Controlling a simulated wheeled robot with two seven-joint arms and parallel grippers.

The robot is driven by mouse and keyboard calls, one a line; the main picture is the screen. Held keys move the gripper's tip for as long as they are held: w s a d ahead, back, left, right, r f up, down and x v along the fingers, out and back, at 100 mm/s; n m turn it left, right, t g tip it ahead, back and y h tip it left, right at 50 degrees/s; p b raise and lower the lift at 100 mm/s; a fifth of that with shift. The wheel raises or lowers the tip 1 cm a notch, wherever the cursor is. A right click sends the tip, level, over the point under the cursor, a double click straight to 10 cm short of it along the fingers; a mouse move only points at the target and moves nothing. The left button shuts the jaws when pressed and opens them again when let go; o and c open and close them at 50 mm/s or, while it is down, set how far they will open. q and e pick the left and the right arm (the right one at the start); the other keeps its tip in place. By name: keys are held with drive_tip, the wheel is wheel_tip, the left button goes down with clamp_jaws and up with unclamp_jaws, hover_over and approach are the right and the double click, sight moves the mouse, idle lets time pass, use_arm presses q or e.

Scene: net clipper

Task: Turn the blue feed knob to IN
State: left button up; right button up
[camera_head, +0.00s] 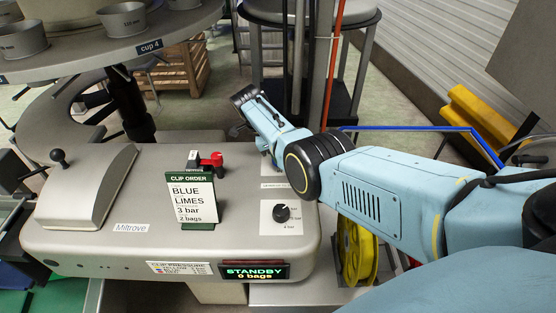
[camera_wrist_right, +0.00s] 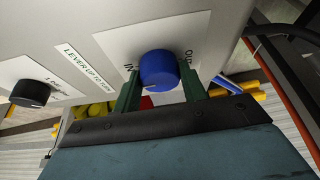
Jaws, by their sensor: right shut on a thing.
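The blue feed knob (camera_wrist_right: 158,70) is on a white plate on the grey machine panel in the right wrist view. The plate reads IN to the left of the knob and OUT to its right. My right gripper (camera_wrist_right: 161,90) has its two green fingers on either side of the knob and is shut on it. In the head view my right arm reaches over the machine's right side, and the knob and fingertips are hidden. My left gripper is not in view.
A black knob (camera_wrist_right: 30,93) is beside the feed knob's plate. On the machine top stand a clip order card (camera_head: 191,200), a red-handled lever (camera_head: 211,160) and a black dial (camera_head: 282,212). A STANDBY display (camera_head: 254,271) is on its front. A round cup table (camera_head: 100,50) overhangs at left.

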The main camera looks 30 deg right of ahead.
drive_tip(key=shift+m+b, duration=0.35)
drive_tip(key=shift+m, duration=0.05)
drive_tip(key=o, duration=1)
drive_tip(key=v, duration=1.3)
drive_tip(key=shift+w+d+r, duration=0.1)
drive_tip(key=shift+w+r, duration=0.1)
